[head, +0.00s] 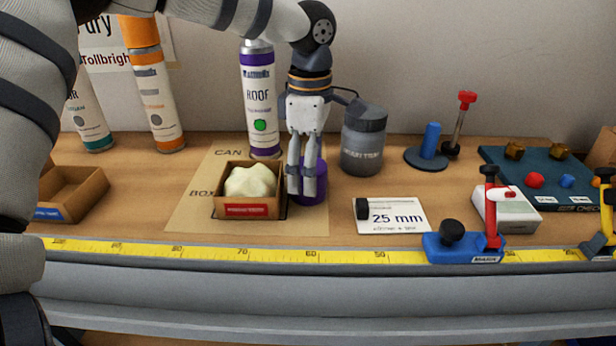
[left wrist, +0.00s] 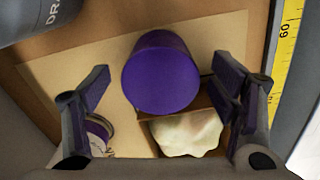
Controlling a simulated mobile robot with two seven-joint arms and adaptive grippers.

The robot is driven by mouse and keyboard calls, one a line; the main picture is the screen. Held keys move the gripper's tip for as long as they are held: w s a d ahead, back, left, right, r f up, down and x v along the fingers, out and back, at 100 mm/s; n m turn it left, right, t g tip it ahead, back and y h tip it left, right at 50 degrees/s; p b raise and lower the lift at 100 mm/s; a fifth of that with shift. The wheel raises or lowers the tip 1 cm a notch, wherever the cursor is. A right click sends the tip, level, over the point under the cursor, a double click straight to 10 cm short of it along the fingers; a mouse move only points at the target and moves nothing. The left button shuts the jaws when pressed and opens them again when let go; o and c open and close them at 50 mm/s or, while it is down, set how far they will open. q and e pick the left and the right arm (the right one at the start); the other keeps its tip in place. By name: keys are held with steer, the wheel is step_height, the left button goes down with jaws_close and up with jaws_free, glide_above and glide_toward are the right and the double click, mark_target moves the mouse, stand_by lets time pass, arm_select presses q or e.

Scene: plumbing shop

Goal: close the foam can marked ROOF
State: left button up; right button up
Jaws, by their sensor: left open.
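The foam can marked ROOF (head: 258,95), white with purple bands, stands upright on the cardboard mat (head: 190,213) at the back. Its top is silver with no purple cap on it. A purple cap (head: 317,186) sits on the mat to the right of the box; it also shows in the left wrist view (left wrist: 160,72). My left gripper (head: 302,194) points down at the cap, its fingers open and apart on either side of it in the left wrist view (left wrist: 162,88). Part of the cap is hidden behind the fingers in the head view. My right gripper is out of view.
A small box (head: 247,211) of cream foam sits left of the cap. A grey jar (head: 364,143) stands close to its right, with a 25 mm card (head: 391,218) in front. Other cans stand back left. A yellow tape (head: 190,250) runs along the front edge.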

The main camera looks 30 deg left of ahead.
arm_select(q)
steer(key=shift+f, duration=0.2)
steer(key=c, duration=0.9)
steer(key=shift+r, duration=0.1)
steer(key=shift+r, duration=0.25)
step_height(320, 180, up, 2)
steer(key=shift+r, duration=0.2)
steer(key=s+d+r+p, duration=0.1)
steer(key=s+d+r, duration=0.4)
steer(key=s+r, duration=0.5)
steer(key=s, duration=0.3)
steer(key=shift+p, duration=0.4)
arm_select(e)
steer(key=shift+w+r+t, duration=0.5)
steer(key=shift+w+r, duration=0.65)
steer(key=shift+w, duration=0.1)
